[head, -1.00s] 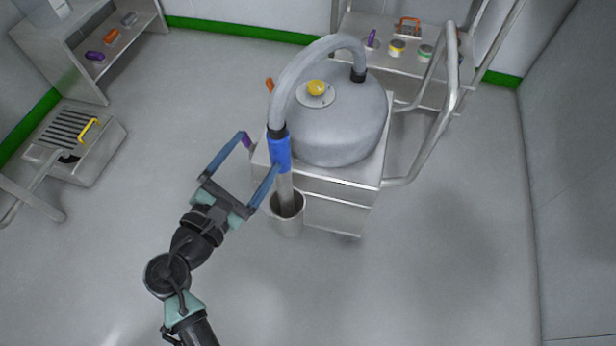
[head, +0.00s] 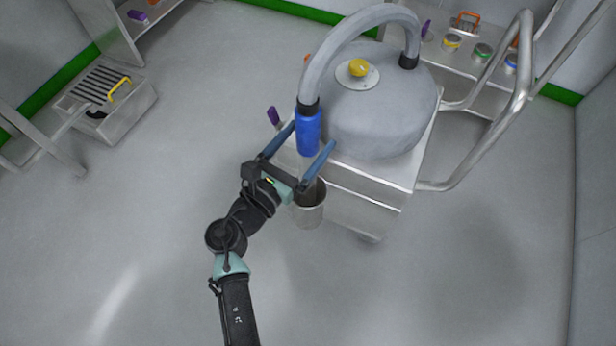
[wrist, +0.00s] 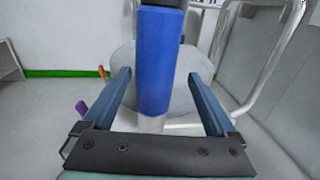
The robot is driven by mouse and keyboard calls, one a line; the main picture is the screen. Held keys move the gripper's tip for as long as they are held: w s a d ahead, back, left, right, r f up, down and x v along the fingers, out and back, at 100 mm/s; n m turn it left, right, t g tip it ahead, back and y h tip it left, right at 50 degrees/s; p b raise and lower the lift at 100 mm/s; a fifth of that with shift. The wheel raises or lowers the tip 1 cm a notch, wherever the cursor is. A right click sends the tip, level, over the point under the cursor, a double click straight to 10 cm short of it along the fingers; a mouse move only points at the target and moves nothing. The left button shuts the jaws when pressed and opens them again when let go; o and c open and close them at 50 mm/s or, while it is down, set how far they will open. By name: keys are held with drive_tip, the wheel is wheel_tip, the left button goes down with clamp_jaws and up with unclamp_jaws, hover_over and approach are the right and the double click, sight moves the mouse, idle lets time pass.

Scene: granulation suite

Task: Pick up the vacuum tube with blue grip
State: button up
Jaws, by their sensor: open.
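The vacuum tube's blue grip (head: 308,132) stands upright at the end of a thick grey hose (head: 338,48) that arches from the rounded grey vessel on the cart. In the head view its lower end is hidden behind my gripper, above a metal cup. My gripper (head: 312,136) is open, with one finger on each side of the blue grip. In the wrist view the blue grip (wrist: 157,60) stands between the two fingers (wrist: 160,85), with a gap on both sides. A pale tube section (wrist: 151,124) shows below it.
The metal cup (head: 309,212) hangs at the cart's near side. The cart (head: 360,182) has a bent tubular handle (head: 522,75) on the right. A purple handle (head: 273,116) sticks out at its left. A slatted steel unit (head: 105,100) stands left; the floor between is clear.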

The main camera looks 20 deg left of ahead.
drive_tip(key=w, duration=0.1)
drive_tip(key=w+b, duration=0.1)
drive_tip(key=w, duration=0.2)
drive_tip(key=shift+w+d+f+b, duration=0.1)
drive_tip(key=shift+w+f+b, duration=0.15)
drive_tip(key=shift+w+b, duration=0.05)
drive_tip(key=shift+r, duration=0.1)
drive_tip(key=c, duration=1.5)
